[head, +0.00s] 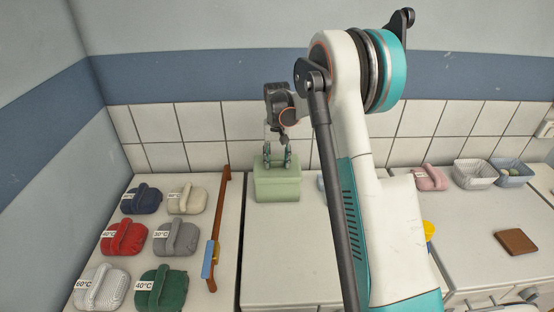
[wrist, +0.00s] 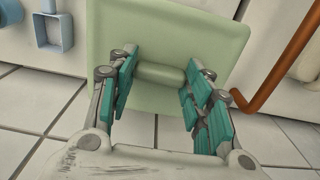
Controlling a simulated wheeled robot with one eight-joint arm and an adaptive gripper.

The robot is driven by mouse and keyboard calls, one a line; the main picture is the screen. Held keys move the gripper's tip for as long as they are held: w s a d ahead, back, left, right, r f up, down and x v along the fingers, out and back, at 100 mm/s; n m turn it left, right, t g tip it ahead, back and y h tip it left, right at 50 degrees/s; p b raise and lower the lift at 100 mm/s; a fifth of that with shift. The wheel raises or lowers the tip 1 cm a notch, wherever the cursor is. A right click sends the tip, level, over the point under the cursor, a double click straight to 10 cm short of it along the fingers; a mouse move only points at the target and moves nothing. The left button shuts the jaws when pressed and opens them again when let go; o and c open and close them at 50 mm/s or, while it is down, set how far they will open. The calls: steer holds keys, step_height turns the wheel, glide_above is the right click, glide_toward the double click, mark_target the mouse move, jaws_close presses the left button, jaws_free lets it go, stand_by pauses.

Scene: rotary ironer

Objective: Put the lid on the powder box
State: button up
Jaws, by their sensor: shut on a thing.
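The pale green powder box (head: 277,190) stands on the white counter near the tiled wall. Its lid (head: 276,172), the same green, is at the top of the box; I cannot tell whether it is fully seated or slightly above the rim. My gripper (head: 276,160) points down over the lid. In the wrist view the square lid (wrist: 205,38) fills the upper middle, and its rounded bar handle (wrist: 160,74) is between my gripper's teal-padded fingers (wrist: 160,88). The gripper is shut on this handle. The lid hides the box in the wrist view.
Folded cloths with temperature tags, including a red one (head: 122,239), lie at left. A brown rod (head: 219,220) with a blue piece lies between them and the box. A pale blue cup (wrist: 54,32) is nearby. Baskets (head: 474,174) and a brown item (head: 516,242) are at right.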

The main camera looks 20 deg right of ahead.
steer(key=o, duration=1.1)
steer(key=shift+o, duration=0.2)
steer(key=o, duration=0.5)
steer(key=shift+r, duration=0.1)
steer(key=shift+r+p, duration=1.6)
steer(key=shift+r, duration=1.85)
